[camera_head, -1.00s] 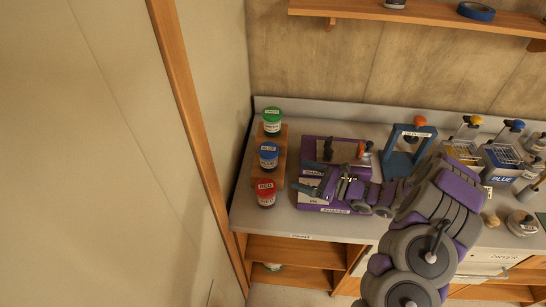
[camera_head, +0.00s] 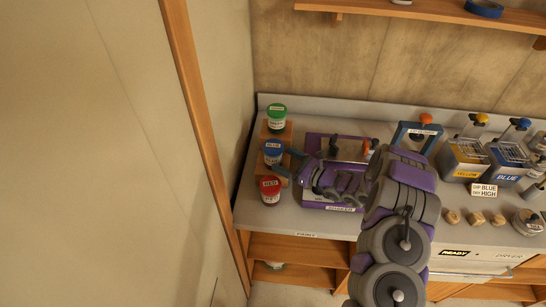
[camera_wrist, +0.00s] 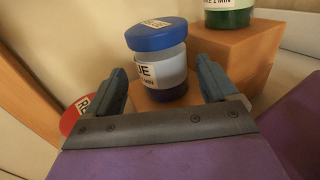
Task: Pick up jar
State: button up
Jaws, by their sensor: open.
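Three labelled jars stand in a row at the left end of the counter. The green-lidded jar (camera_head: 277,117) is at the back, the blue-lidded jar (camera_head: 273,152) in the middle and the red-lidded jar (camera_head: 270,190) in front. My gripper (camera_head: 286,165) is open beside the blue-lidded jar. In the wrist view the blue-lidded jar (camera_wrist: 158,62) is upright, between and beyond the two fingertips. The red lid (camera_wrist: 82,115) shows behind the left finger, and the green-lidded jar (camera_wrist: 229,14) sits higher at the top right. I cannot tell whether a finger touches the blue-lidded jar.
The jars stand on a stepped wooden stand (camera_wrist: 236,52). A purple shaker unit (camera_head: 313,145) lies under my arm. Yellow (camera_head: 462,160) and blue (camera_head: 507,163) baths stand to the right. A wall is close on the left. The front counter edge is clear.

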aim_at(281, 151)
jog(key=shift+b+x, duration=0.4)
jog(key=shift+x, duration=2.45)
jog(key=shift+f, duration=0.1)
jog(key=shift+d, duration=0.1)
jog(key=c, duration=1)
jog(key=shift+r, duration=0.6)
jog(key=r, duration=0.2)
jog(key=shift+s+d+r+p, duration=0.2)
jog(key=shift+s+r+p, duration=0.1)
jog(key=shift+p, duration=0.1)
jog(key=s+d+r+p, duration=0.1)
jog(key=s+d, duration=0.2)
jog(key=s, duration=0.4)
jog(key=s+d, duration=0.4)
jog(key=s, duration=0.3)
jog(key=w+d+r+m+t+h, duration=0.2)
jog(key=d+r+m+h, duration=0.1)
jog(key=r, duration=0.3)
jog(key=w+d+r+m+t+h+b, duration=0.1)
jog(key=w+d+r+m+t+h, duration=0.2)
jog(key=r, duration=0.4)
jog(key=w+d+r+m+t+h+b, duration=0.1)
jog(key=w+d+r+m+t+h, duration=0.1)
jog(key=d+r, duration=0.4)
jog(key=w+t+h, duration=0.1)
jog(key=h, duration=0.1)
jog(key=shift+d+r+m+h, duration=0.2)
jog(key=shift+d+m+h, duration=0.1)
jog(key=shift+m, duration=0.1)
